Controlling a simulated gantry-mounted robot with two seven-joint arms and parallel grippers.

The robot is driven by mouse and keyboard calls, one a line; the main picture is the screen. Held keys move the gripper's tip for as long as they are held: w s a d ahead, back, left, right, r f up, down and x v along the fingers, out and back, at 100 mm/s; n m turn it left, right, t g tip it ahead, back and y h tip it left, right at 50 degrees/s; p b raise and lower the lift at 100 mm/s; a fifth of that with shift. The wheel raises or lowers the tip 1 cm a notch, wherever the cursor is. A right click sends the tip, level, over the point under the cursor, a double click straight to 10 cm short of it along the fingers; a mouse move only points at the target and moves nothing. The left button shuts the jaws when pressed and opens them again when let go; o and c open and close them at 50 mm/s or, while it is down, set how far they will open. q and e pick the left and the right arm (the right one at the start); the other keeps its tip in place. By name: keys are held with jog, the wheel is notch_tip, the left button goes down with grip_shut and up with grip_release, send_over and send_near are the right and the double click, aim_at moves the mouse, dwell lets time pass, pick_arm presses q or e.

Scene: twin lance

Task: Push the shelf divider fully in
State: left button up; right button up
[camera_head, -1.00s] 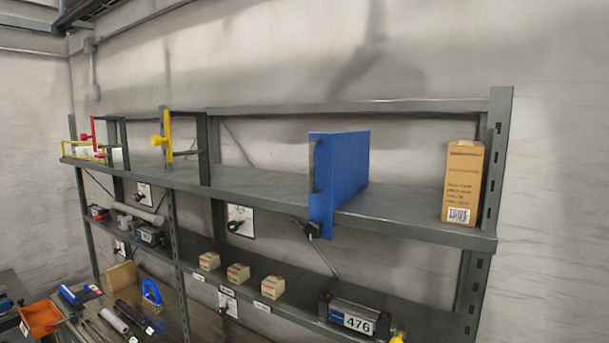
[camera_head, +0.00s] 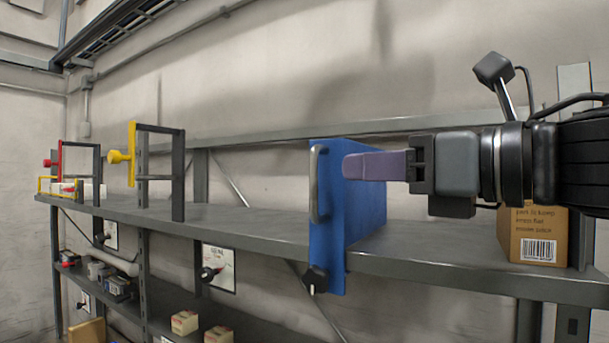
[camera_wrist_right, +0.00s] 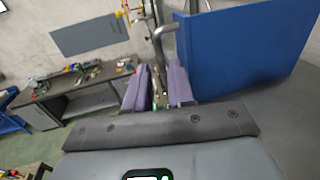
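The shelf divider is a blue upright panel (camera_head: 362,205) on the upper shelf, with a grey bar handle (camera_head: 317,185) on its front face. Its front part sticks out past the shelf's front edge and hangs below it. My right gripper (camera_head: 350,166) comes in from the right, its purple fingers overlapping the divider just right of the handle. In the right wrist view, a narrow gap shows between the fingers (camera_wrist_right: 158,85), with nothing seen clamped. The divider (camera_wrist_right: 245,50) and its handle (camera_wrist_right: 168,42) lie beyond them; contact cannot be told. My left gripper is out of view.
The grey upper shelf (camera_head: 265,230) is bare left of the divider. A cardboard box (camera_head: 538,235) stands right, partly behind my arm. Dark frames with a yellow part (camera_head: 131,155) and a red part (camera_head: 58,158) stand left. Small boxes (camera_head: 185,322) sit below.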

aim_at(317, 168)
jog(key=p+x, duration=0.1)
jog(key=x, duration=0.3)
jog(key=shift+s+a+r, duration=0.1)
jog(key=p+x, duration=0.2)
jog(key=x, duration=0.4)
jog(key=shift+a, duration=0.1)
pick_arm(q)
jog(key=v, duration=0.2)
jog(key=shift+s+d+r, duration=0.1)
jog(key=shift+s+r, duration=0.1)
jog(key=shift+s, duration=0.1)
pick_arm(e)
grip_shut()
